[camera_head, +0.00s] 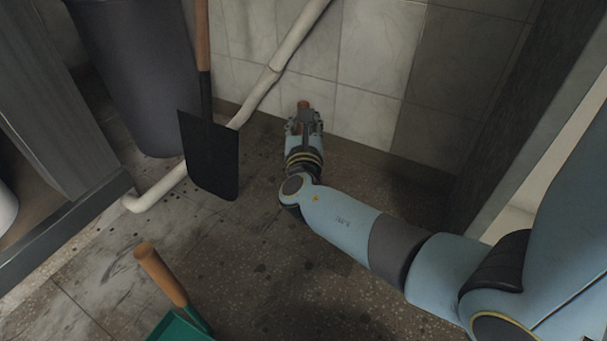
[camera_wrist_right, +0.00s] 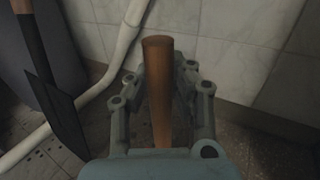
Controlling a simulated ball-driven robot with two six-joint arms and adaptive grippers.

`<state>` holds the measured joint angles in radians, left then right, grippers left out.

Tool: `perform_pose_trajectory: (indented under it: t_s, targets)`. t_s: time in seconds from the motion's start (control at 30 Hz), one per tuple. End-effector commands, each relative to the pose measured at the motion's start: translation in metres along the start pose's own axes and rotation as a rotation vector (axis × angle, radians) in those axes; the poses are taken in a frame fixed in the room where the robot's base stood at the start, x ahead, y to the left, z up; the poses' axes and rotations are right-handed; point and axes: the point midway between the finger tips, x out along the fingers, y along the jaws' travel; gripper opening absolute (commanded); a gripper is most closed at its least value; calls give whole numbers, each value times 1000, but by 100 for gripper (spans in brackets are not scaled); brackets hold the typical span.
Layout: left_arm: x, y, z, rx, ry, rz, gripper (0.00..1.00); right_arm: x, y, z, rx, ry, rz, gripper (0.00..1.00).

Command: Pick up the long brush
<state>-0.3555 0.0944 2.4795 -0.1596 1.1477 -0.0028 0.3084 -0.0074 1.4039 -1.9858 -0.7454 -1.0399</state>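A wooden handle (camera_head: 303,104), which I take for the long brush, stands roughly upright near the tiled wall. Its round top end is closest in the right wrist view (camera_wrist_right: 158,60). Its lower part and any bristles are hidden behind my gripper. My right gripper (camera_head: 304,124) has one finger on each side of the handle. In the right wrist view the fingers (camera_wrist_right: 160,80) lie close against its sides, apparently shut on it. My left gripper is not in view.
A white pipe (camera_head: 285,55) runs along the wall. A green dustpan (camera_head: 180,328) with wooden handle is at the bottom. A dark post (camera_head: 535,95) rises at the right.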

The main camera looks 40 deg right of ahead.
Motion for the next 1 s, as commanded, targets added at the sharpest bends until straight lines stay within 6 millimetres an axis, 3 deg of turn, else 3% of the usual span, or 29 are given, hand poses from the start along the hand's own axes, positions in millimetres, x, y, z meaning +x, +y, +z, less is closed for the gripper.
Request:
perform_pose_trajectory:
  t_s: [0.1,1.0]
  targets:
    - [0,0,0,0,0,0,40,0,0,0,0,0,0,0]
    - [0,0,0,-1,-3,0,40,0,0,0,0,-1,0,0]
